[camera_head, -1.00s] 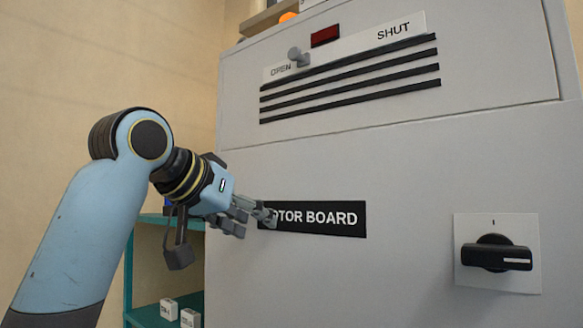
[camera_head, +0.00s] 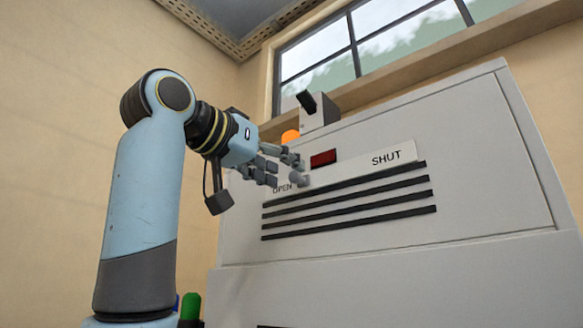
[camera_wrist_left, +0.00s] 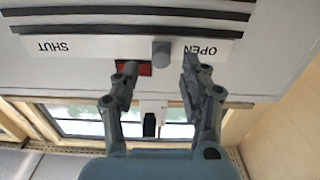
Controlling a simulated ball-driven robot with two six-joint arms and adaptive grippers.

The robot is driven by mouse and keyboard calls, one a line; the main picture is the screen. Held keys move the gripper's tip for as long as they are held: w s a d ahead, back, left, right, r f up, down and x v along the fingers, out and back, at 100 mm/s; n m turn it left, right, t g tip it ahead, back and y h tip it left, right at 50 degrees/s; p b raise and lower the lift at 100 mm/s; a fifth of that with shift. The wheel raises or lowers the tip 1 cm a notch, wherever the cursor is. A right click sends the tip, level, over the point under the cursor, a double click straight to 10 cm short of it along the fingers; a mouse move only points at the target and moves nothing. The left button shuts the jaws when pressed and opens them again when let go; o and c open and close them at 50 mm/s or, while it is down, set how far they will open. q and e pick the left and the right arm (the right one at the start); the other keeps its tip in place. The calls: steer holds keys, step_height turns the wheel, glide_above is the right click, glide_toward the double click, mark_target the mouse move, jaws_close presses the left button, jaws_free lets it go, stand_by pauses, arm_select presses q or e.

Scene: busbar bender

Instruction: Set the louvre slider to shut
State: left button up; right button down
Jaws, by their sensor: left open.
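The louvre slider's grey knob (camera_head: 299,180) sits near the OPEN end of its white label strip (camera_head: 345,174). SHUT is printed at the strip's right end. In the left wrist view, upside down, the knob (camera_wrist_left: 161,52) shows between the OPEN and SHUT words, closer to OPEN. My left gripper (camera_head: 285,172) is open, close to the knob at its left. In the wrist view its fingertips (camera_wrist_left: 160,68) spread to either side of the knob. I cannot tell whether they touch it. My right gripper is out of view.
Black louvre slots (camera_head: 350,202) run below the strip on the grey cabinet (camera_head: 480,190). A red rectangle (camera_head: 323,158) is just above the strip. A box with a black lever (camera_head: 320,113) and an orange dome (camera_head: 290,136) stand on top. The panel front towards SHUT is clear.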

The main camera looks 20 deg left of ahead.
mark_target(293, 175)
arm_select(q)
steer(key=shift+x, duration=1.65)
steer(key=shift+a, duration=0.1)
steer(key=shift+c, duration=0.4)
jaws_close()
